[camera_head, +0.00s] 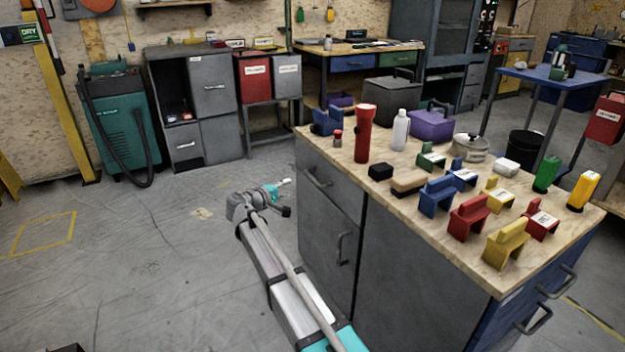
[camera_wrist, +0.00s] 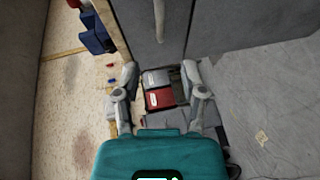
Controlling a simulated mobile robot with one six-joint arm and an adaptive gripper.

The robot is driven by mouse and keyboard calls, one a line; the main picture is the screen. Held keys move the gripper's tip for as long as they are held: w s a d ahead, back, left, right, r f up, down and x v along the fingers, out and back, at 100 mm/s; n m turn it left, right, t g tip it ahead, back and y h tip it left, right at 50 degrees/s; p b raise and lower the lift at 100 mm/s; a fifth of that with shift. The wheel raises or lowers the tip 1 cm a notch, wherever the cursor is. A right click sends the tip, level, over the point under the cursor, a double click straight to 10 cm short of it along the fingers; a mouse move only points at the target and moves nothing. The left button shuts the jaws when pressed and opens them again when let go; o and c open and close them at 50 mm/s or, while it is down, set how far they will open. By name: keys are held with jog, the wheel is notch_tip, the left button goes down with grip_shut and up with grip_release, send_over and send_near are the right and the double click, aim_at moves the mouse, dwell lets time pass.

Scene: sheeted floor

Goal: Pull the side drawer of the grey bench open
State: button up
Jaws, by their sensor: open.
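The grey bench (camera_head: 400,262) has a wooden top and stands at centre right in the head view. Its side drawer (camera_head: 338,196) is at the top of the grey side face and looks shut and flush. The drawer's bar handle (camera_head: 317,178) also shows at the top of the wrist view (camera_wrist: 159,20). My gripper (camera_head: 284,185) is in front of the side face, left of the drawer in the head view. In the wrist view its two fingers (camera_wrist: 160,80) are spread, with nothing held between them. The handle appears beyond the fingertips, apart from them.
A door handle (camera_head: 342,248) is below the drawer. Blue drawers (camera_head: 540,290) are on the bench's right face. Floor (camera_head: 150,250) left of the bench is largely clear.

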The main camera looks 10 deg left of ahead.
aim_at(312, 176)
jog(key=b+x, duration=0.2)
jog(key=x, duration=1.1)
jog(key=shift+w+d+f, duration=0.15)
jog(key=shift+w, duration=0.1)
grip_shut()
